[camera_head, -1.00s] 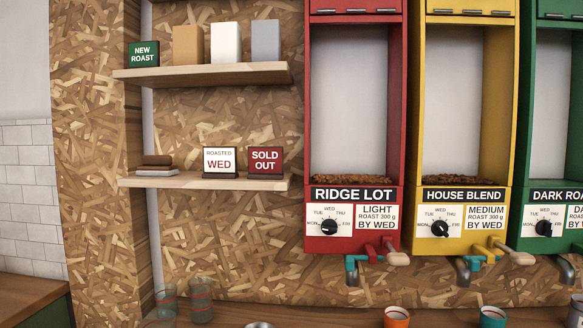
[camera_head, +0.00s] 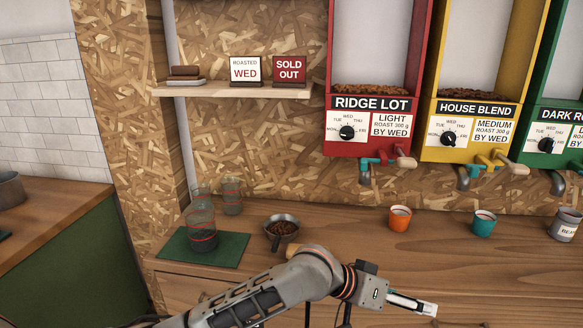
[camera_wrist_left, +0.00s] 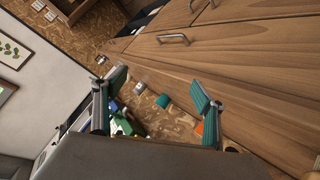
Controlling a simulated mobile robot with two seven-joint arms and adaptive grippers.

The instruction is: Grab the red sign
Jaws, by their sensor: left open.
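The red "SOLD OUT" sign (camera_head: 289,69) stands upright on the right end of the wooden shelf (camera_head: 215,90) in the head view, right of the white "ROASTED WED" sign (camera_head: 245,69). My left gripper (camera_head: 424,307) is low at the right in the head view, over the counter's front side, well below and right of the sign. In the left wrist view the left gripper (camera_wrist_left: 161,90) has its teal-padded fingers spread with nothing between them. The red sign is not visible in that view. My right gripper is not in view.
Red, yellow and green bean dispensers stand right of the shelf. The counter (camera_head: 345,230) holds glasses on a green mat (camera_head: 225,254), a bowl of beans (camera_head: 282,230), an orange cup (camera_head: 400,218) and a teal cup (camera_head: 482,223). Folded cloths (camera_head: 184,74) lie on the shelf's left.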

